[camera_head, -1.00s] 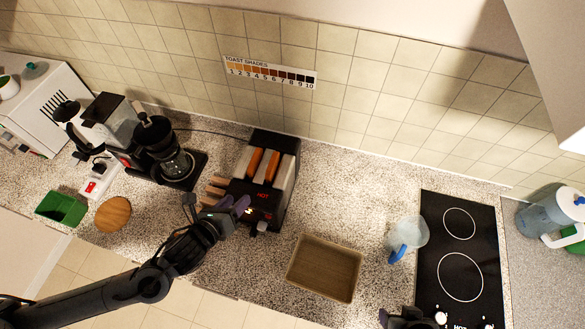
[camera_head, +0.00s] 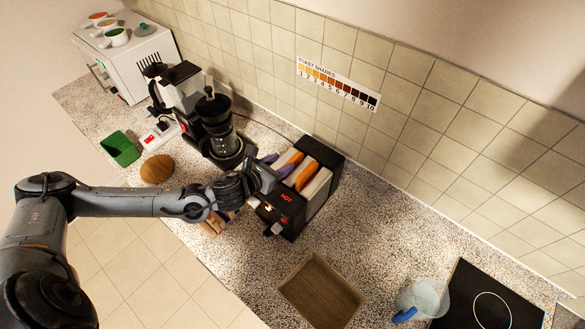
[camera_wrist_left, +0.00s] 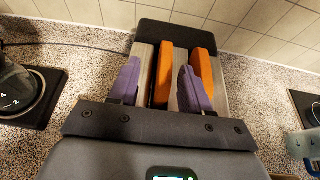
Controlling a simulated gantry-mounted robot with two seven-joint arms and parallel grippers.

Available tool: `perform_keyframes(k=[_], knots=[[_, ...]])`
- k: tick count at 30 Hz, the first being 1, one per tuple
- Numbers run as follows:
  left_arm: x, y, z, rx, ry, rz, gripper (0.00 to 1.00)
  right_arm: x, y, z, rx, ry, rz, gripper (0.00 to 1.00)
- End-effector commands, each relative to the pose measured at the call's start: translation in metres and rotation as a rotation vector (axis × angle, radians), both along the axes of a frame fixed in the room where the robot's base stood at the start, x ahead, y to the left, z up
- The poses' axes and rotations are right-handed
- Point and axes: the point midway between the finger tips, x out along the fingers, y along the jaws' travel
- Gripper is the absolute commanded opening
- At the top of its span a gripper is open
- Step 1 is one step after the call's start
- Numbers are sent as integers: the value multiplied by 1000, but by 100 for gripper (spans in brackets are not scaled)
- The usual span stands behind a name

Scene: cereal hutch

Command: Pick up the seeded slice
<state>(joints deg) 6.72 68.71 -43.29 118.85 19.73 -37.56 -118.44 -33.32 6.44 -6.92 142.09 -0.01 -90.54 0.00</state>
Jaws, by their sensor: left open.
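The toaster (camera_head: 322,205) is black and silver and stands against the back of the counter. Two orange-brown slices stand in its slots: a left one (camera_head: 294,157) and a right one (camera_head: 306,176). I cannot make out seeds on either. My left gripper (camera_head: 277,164) is open over the toaster, its purple fingers pointing at the slots. In the left wrist view, the left slice (camera_wrist_left: 165,75) shows between the spread fingers (camera_wrist_left: 160,86). The right slice (camera_wrist_left: 204,70) is just outside the right finger, which partly hides it. My right gripper is not in view.
An empty wooden tray (camera_head: 318,290), a clear jug (camera_head: 428,296) and a black hob (camera_head: 490,295) lie to the right.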

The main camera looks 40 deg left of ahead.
Motion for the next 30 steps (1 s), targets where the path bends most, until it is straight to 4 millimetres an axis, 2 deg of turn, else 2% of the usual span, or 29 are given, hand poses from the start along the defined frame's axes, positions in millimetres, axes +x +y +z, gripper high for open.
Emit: perform_keyframes(k=[8,20,30], knots=[[12,-3,-4,-2,1,-1,48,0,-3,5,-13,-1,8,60],[51,-9,-19,-2,0,1,48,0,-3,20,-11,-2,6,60],[55,-9,-23,-1,1,-2,48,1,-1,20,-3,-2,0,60]])
